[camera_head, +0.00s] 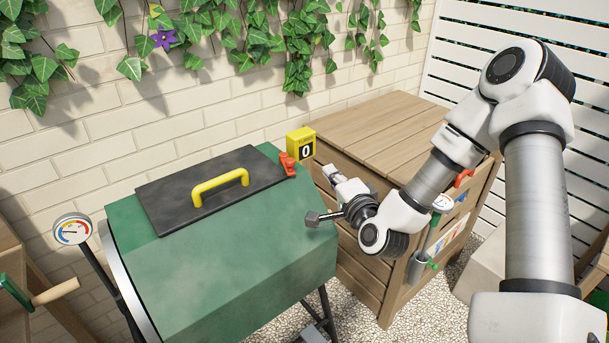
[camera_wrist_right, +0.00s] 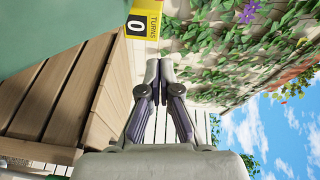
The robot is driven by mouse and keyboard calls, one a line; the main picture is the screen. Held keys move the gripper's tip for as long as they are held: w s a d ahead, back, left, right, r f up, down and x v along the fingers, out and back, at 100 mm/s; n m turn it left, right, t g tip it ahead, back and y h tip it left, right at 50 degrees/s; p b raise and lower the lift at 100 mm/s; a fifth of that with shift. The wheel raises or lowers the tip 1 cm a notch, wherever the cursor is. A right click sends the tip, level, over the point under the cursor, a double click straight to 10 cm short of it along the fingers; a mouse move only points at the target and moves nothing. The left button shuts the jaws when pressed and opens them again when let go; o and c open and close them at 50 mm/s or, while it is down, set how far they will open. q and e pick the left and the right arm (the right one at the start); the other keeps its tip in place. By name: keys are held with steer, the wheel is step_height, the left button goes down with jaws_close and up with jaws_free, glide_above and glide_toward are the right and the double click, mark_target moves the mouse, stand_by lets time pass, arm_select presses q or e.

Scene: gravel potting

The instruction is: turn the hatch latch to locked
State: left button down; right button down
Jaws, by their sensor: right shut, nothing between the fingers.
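The red hatch latch (camera_head: 288,163) sits at the right edge of the dark hatch lid (camera_head: 160,198), on top of the green drum (camera_head: 225,275). The lid lies flat and has a yellow handle (camera_head: 220,187). My right gripper (camera_head: 314,219) is shut and empty. My left gripper is not in view.
A yellow turn counter (camera_head: 300,145) reading 0 stands beside the latch; it also shows in the right wrist view (camera_wrist_right: 144,22). A wooden crate (camera_head: 370,130) stands behind my right gripper. A dial gauge (camera_head: 72,229) is at the drum's left. An ivy-hung brick wall (camera_head: 130,130) closes the back.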

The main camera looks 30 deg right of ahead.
mark_target(287, 161)
steer(key=w+a, duration=0.1)
steer(key=w, duration=0.4)
steer(key=w+a+p, duration=0.1)
steer(key=w, duration=0.1)
steer(key=shift+w+a+f, duration=0.25)
steer(key=shift+a+f, duration=0.05)
steer(key=shift+d, duration=0.1)
